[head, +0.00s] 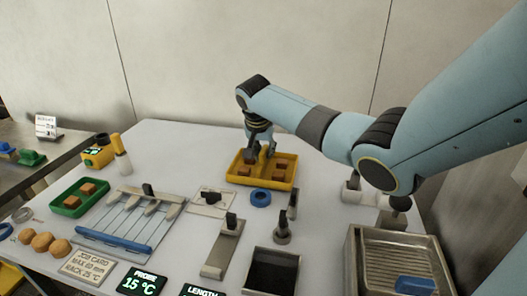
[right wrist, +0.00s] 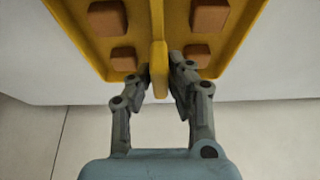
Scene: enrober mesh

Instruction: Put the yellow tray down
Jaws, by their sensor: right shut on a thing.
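The yellow tray (head: 243,181) is at the back middle of the white table, with brown blocks in its two compartments. In the right wrist view the tray (right wrist: 235,45) fills the top, with a block in each visible corner and a divider between the compartments. My right gripper (head: 262,156) reaches down over the tray's far side. In the right wrist view its fingers (right wrist: 160,72) are shut on the tray's middle divider. I cannot tell whether the tray touches the table or hangs slightly above it. My left gripper is not in view.
A blue ring (head: 261,197) lies just in front of the tray. A small dark-knobbed stand (head: 282,234) and a black bin (head: 271,270) are nearer. The table's back left is clear.

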